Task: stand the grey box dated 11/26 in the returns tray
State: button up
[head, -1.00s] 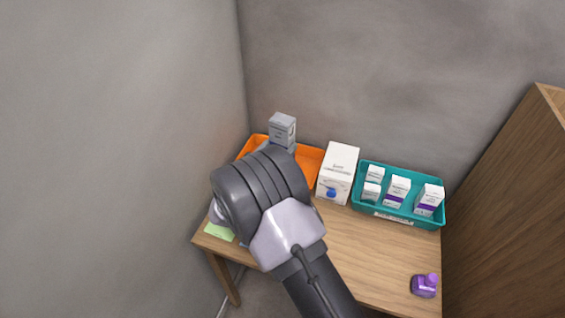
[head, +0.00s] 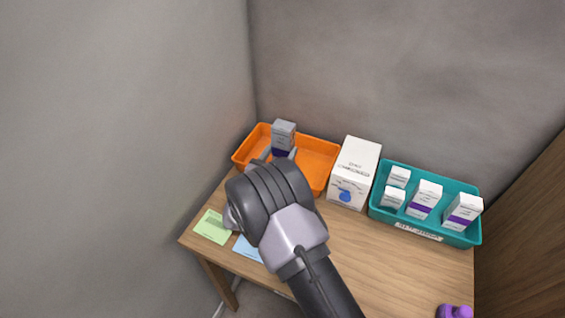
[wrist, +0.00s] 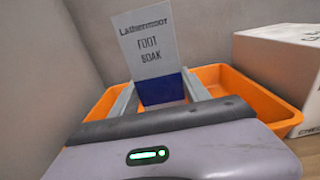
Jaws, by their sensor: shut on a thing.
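In the wrist view the box (wrist: 148,45) reads "Lathermoor Foot Soak"; no date is legible. My gripper (head: 279,153) is shut on the box, with one finger on each side; it also shows in the wrist view (wrist: 160,92). The box is inside the tray's outline, toward the back left. I cannot tell whether its base touches the tray floor. No label shows on the orange tray (wrist: 262,98).
A large white carton (head: 355,172) stands right of the orange tray. Beyond it is a teal tray (head: 420,228) with several white boxes. A green note (head: 212,227) and a blue note (head: 247,250) lie at the front left. A purple item (head: 455,311) is at the front right.

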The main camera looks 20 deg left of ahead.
jog(key=shift+f+b, duration=0.35)
jog(key=shift+f, duration=1.05)
jog(key=shift+f, duration=0.1)
